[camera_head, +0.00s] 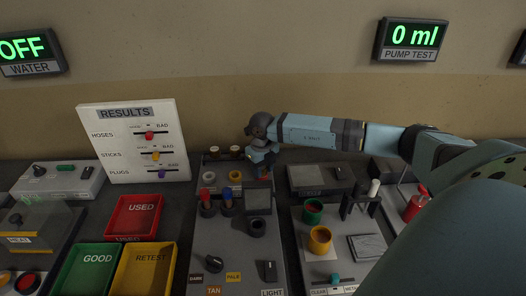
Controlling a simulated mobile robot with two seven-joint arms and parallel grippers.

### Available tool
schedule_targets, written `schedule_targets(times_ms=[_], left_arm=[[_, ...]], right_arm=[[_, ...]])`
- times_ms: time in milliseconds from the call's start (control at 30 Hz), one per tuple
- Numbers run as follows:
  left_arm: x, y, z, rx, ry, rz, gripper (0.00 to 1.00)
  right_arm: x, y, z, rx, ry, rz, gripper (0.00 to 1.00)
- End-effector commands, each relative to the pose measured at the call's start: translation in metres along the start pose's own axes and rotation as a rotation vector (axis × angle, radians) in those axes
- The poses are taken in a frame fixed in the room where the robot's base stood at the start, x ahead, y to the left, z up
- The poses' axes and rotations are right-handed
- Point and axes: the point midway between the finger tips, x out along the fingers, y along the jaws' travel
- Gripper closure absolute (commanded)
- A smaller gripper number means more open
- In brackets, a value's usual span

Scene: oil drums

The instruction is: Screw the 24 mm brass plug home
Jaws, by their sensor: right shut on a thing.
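My right gripper (263,172) is at the back right of the grey test panel (238,262), at the end of the blue arm that reaches in from the right. A small reddish-brown patch shows at the fingertips. I cannot make out a threaded hole there. My left gripper is not in view.
Two pale-topped pieces (214,152) stand left of the gripper. Red- and blue-topped sticks (206,198) stand nearer. Red USED (133,231), green GOOD (97,284) and yellow RETEST trays lie left. A RESULTS board (133,173) stands behind them.

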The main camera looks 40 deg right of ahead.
Motion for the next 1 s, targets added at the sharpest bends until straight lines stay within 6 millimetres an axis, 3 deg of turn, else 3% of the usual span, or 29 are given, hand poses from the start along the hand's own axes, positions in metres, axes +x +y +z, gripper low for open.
schedule_targets(times_ms=[133,467,800,1000], left_arm=[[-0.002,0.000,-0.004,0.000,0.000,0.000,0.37],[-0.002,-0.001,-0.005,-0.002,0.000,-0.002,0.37],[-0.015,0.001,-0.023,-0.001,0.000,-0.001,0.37],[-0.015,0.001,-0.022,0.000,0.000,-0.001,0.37]], right_arm=[[0.000,0.002,-0.001,0.096,0.003,0.002,1.00],[0.001,0.003,-0.001,0.129,0.004,0.003,1.00],[0.000,0.006,-0.001,0.588,0.007,0.002,1.00],[0.003,0.006,-0.001,0.653,0.006,0.002,1.00]])
